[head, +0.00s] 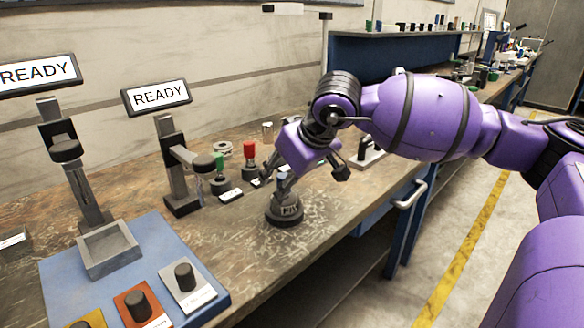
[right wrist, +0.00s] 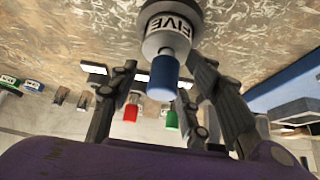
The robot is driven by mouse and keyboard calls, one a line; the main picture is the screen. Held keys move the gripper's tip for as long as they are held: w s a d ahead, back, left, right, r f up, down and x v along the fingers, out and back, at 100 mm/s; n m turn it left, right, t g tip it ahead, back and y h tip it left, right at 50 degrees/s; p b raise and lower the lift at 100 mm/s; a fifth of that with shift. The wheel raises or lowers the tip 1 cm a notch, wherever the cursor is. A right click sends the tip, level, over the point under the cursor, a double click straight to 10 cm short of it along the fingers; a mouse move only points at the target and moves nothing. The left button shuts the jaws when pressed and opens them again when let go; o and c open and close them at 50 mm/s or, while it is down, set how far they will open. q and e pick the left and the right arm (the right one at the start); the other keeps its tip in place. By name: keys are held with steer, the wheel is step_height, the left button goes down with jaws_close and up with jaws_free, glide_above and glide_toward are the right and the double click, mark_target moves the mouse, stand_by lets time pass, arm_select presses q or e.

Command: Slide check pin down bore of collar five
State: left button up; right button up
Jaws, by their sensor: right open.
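The collar marked FIVE (head: 285,210) stands upright on the bench; it also shows upside down at the top of the right wrist view (right wrist: 170,28). A pin with a blue upper end (right wrist: 163,76) stands upright in the middle of this collar; how deep it sits is hidden. My right gripper (head: 303,174) is open above the collar. In the right wrist view its fingers (right wrist: 163,68) are spread on either side of the blue end, with visible gaps. My left gripper is not in view.
A red-topped piece (head: 249,150) and a green-topped piece (head: 218,162) stand behind the collar. Two stands with READY displays (head: 158,95) are at left. A blue mat (head: 62,255) holds a grey tray (head: 108,268) and several knobbed blocks. The bench front has a handle (head: 410,195).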

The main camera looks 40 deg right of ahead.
steer(key=v, duration=1.1)
steer(key=shift+s+r, duration=0.25)
steer(key=shift+r, duration=0.1)
stand_by(0.5)
